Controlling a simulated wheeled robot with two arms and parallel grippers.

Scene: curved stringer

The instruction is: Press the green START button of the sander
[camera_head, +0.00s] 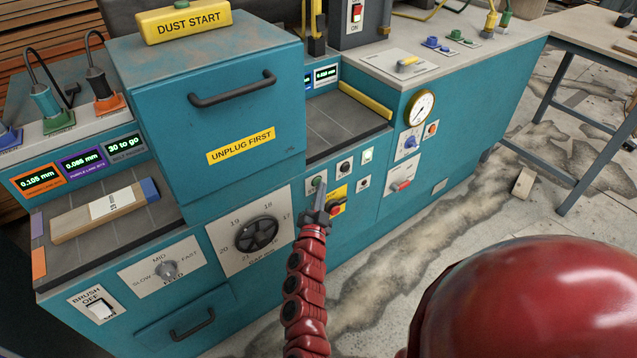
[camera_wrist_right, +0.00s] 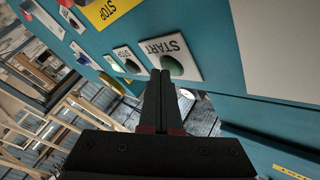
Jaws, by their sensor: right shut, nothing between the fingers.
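The green START button (camera_head: 317,181) sits on a small white plate on the sander's teal front panel, right of the thickness dial. In the right wrist view the green button (camera_wrist_right: 174,67) shows beside the word START, partly behind my fingertips. My right gripper (camera_head: 319,190) is shut and empty, its tips pointing up at the button. In the right wrist view the closed fingertips (camera_wrist_right: 160,73) overlap the button's left edge; I cannot tell whether they touch it. My left gripper is not in view.
Black knobs (camera_head: 345,168) and a lit green indicator (camera_head: 368,155) sit nearby. A yellow DUST START box (camera_head: 190,20) tops the teal hood. Open floor lies right of the sander.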

